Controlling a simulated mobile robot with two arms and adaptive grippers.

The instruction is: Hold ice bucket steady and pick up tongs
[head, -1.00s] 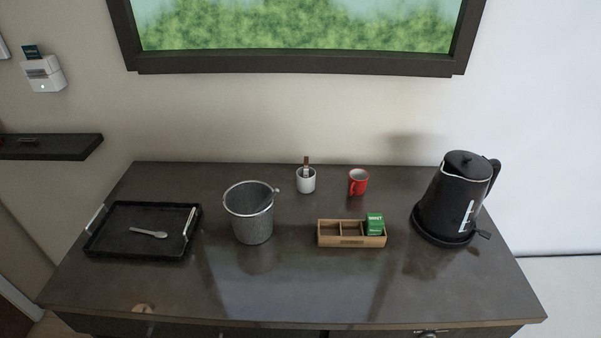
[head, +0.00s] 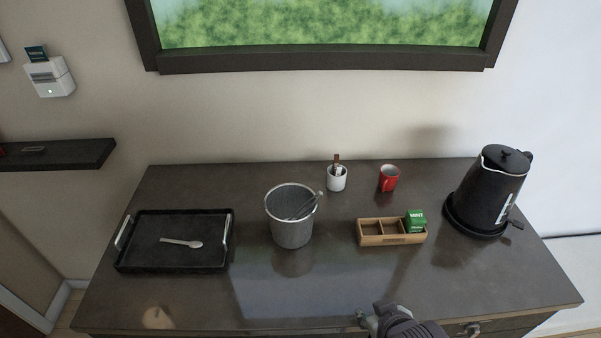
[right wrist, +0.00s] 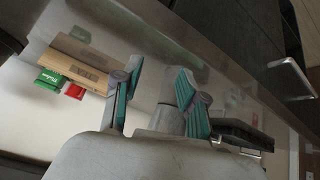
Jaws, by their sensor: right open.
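The grey metal ice bucket (head: 290,231) stands upright near the middle of the vanity top. The tongs (head: 306,206) lean inside it, with one end sticking out over the right rim. My right gripper (head: 368,318) is at the front edge of the vanity in the head view, apart from the bucket and below right of it. In the right wrist view its teal-padded fingers (right wrist: 155,97) are spread and nothing is between them. My left gripper is not in view.
A black tray (head: 140,268) with a spoon (head: 181,242) lies at the left. A wooden box (head: 376,241) with a green mint packet (head: 415,222), a red mug (head: 388,179), a white cup (head: 337,181) and a black kettle (head: 492,195) stand right of the bucket. The front middle is clear.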

